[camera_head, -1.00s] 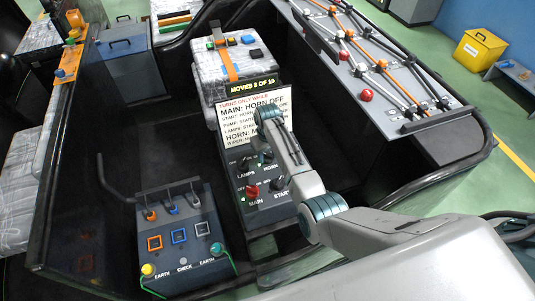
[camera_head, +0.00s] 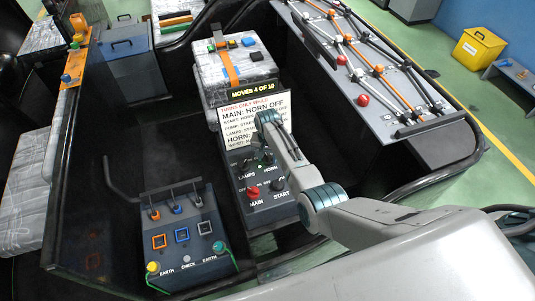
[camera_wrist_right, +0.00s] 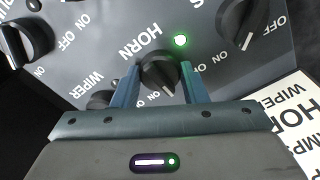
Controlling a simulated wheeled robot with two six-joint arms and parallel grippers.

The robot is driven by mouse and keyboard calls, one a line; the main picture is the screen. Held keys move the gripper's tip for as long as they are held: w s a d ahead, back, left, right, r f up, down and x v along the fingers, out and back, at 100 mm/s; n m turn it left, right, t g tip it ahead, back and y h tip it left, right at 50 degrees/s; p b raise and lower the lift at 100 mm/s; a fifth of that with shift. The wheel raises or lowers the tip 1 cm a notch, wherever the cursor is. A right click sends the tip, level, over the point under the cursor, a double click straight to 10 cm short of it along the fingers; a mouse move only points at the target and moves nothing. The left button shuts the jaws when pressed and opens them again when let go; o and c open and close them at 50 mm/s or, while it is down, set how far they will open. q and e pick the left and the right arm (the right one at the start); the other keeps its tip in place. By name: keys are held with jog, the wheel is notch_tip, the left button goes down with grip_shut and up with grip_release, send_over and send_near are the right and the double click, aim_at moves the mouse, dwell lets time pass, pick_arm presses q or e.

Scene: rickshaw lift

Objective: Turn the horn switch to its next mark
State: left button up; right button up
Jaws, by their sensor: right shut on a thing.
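The horn switch (camera_wrist_right: 158,76) is a dark round knob on the grey switch panel, beside its HORN label in the right wrist view. My right gripper (camera_wrist_right: 158,72) is shut on it, with one finger on each side. A small lamp (camera_wrist_right: 180,40) close to the knob glows green. In the head view my right gripper (camera_head: 265,150) is low over the upper part of the panel (camera_head: 262,200), and my own wrist hides much of the knob. The knob's exact mark is partly hidden between the fingers. My left gripper is not in view.
The red MAIN knob (camera_head: 253,192) and black START knob (camera_head: 278,184) are close to my arm. The wiper knob (camera_wrist_right: 101,99) is close to one finger. A lever box (camera_head: 185,240) stands at left.

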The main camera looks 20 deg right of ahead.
aim_at(268, 156)
jog(key=m+p, duration=0.1)
jog(key=m, duration=0.3)
jog(key=shift+w+r+m, duration=0.1)
jog(key=shift+r+m, duration=0.05)
jog(key=shift+m, duration=0.15)
jog(key=m+p, duration=0.1)
jog(key=m, duration=0.3)
jog(key=shift+m, duration=0.4)
jog(key=o, duration=1)
notch_tip(268, 156, up, 11)
jog(key=shift+f+b, duration=0.15)
jog(key=shift+b, duration=0.45)
